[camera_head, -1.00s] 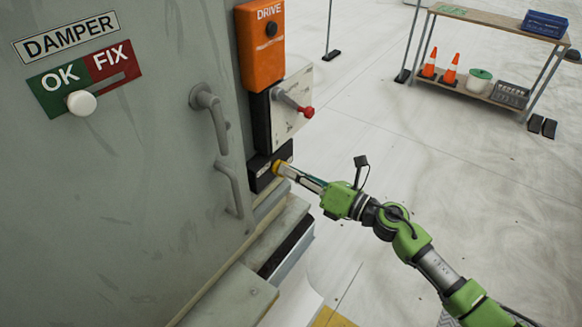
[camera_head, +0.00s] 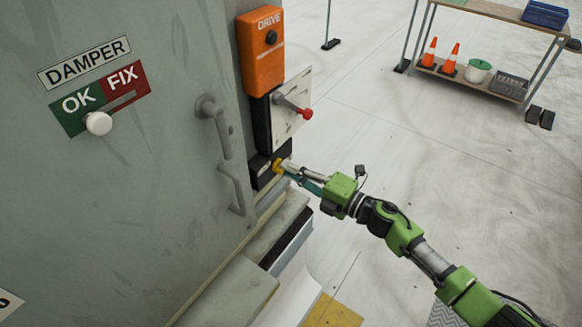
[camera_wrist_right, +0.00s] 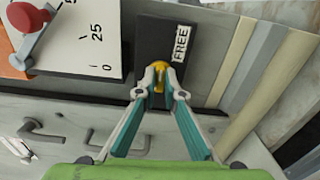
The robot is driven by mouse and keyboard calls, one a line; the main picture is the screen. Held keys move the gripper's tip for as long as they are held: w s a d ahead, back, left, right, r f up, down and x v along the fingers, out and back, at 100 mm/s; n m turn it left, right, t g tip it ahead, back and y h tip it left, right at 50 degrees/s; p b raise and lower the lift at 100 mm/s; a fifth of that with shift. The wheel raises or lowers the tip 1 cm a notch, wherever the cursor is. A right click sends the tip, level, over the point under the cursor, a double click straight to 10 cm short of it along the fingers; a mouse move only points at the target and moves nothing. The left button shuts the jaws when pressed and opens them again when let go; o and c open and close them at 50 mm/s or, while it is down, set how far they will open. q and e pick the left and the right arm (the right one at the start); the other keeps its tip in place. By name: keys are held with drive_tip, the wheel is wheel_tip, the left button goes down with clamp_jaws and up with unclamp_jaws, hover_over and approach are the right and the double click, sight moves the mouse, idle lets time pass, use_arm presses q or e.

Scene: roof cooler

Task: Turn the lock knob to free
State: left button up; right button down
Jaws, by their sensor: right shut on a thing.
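The lock knob (camera_wrist_right: 159,71) is yellow and sits on a black plate (camera_wrist_right: 154,38) with a white FREE label (camera_wrist_right: 181,44) beside it in the right wrist view. My right gripper (camera_wrist_right: 160,92) is shut on the knob, with its fingers on both sides and covering part of it. In the head view the yellow knob (camera_head: 278,165) shows at the tip of my right gripper (camera_head: 284,168), low on the cabinet's edge. The knob's exact angle is hard to tell. My left gripper is not in view.
Above the knob are a white scale panel with a red-tipped lever (camera_head: 306,113) and an orange DRIVE box (camera_head: 261,50). Door handles (camera_head: 214,125) stick out to the left. A DAMPER slider (camera_head: 98,123) is further left. A shelf table (camera_head: 490,15) stands back right on open floor.

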drive_tip(key=shift+m, duration=0.6)
drive_tip(key=c, duration=2.1)
unclamp_jaws()
drive_tip(key=shift+c, duration=0.2)
drive_tip(key=v, duration=1.2)
